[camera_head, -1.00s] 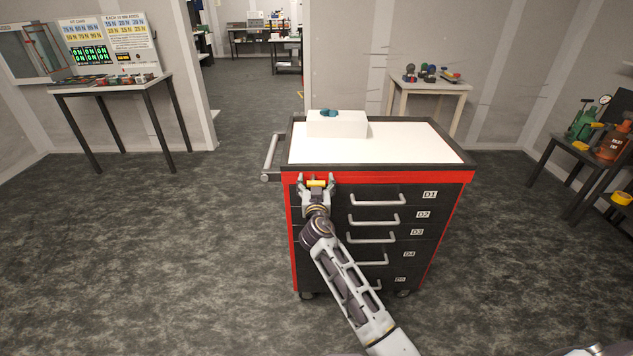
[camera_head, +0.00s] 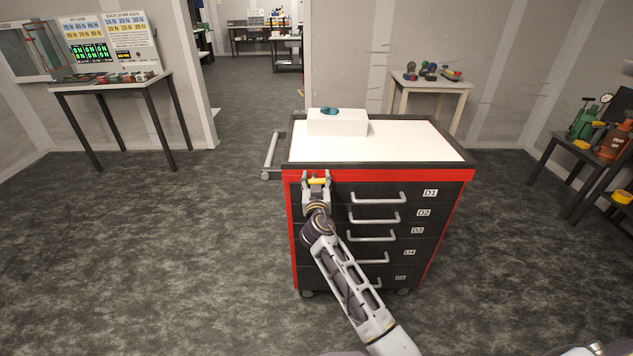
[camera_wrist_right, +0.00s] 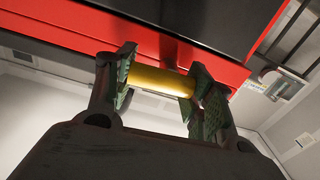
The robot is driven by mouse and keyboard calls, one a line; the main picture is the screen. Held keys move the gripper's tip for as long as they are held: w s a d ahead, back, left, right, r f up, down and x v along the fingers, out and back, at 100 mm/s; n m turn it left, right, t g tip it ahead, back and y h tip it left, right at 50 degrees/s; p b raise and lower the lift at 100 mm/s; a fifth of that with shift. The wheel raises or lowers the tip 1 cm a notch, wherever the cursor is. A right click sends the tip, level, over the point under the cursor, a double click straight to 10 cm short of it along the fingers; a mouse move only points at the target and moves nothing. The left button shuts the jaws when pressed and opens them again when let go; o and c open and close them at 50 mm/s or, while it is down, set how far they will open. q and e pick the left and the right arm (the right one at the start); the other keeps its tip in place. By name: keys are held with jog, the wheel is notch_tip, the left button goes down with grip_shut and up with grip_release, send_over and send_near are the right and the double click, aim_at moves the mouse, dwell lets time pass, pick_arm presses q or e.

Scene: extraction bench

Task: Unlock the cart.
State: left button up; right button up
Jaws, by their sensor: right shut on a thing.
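The cart (camera_head: 296,230) is a red and black drawer cabinet with a white top, standing in the middle of the head view. A yellow, brass-like cylinder (camera_head: 318,181) is at the upper left of its front, just under the red top band. My right gripper (camera_head: 317,180) is shut on this cylinder, one finger at each end. The right wrist view shows the yellow cylinder (camera_wrist_right: 160,81) between the dark finger pads, close to the cart's red edge (camera_wrist_right: 120,30). How the cylinder joins the cart is hidden. My left gripper is not in view.
Several drawers with grey handles, labelled D1 (camera_head: 430,193) downward, fill the cart's front. A white box (camera_head: 338,124) with a small blue thing (camera_head: 329,111) sits on top. A push handle (camera_head: 271,155) is on the left side. Tables stand along the walls; floor around the cart is clear.

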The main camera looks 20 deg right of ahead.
jog(key=shift+r+n, duration=0.1)
jog(key=shift+n, duration=0.7)
jog(key=n, duration=0.2)
jog(key=shift+a+r+n, duration=0.1)
jog(key=shift+a+n, duration=0.05)
jog(key=shift+n, duration=0.25)
jog(key=shift+w+a+r+n, duration=0.1)
jog(key=shift+n, duration=1)
jog(key=n+p, duration=0.1)
jog(key=n, duration=0.2)
jog(key=shift+a, duration=0.15)
jog(key=n+p, duration=0.1)
jog(key=n, duration=0.2)
jog(key=shift+a, duration=0.1)
jog(key=n+p, duration=0.1)
jog(key=n, duration=0.2)
jog(key=shift+w+a+p, duration=0.1)
jog(key=shift+a+p, duration=0.05)
jog(key=shift+p, duration=0.25)
jog(key=shift+n, duration=0.9)
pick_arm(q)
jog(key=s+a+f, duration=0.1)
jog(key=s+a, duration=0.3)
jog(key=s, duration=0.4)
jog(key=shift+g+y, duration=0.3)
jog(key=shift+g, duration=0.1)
pick_arm(e)
jog(key=shift+a, duration=0.1)
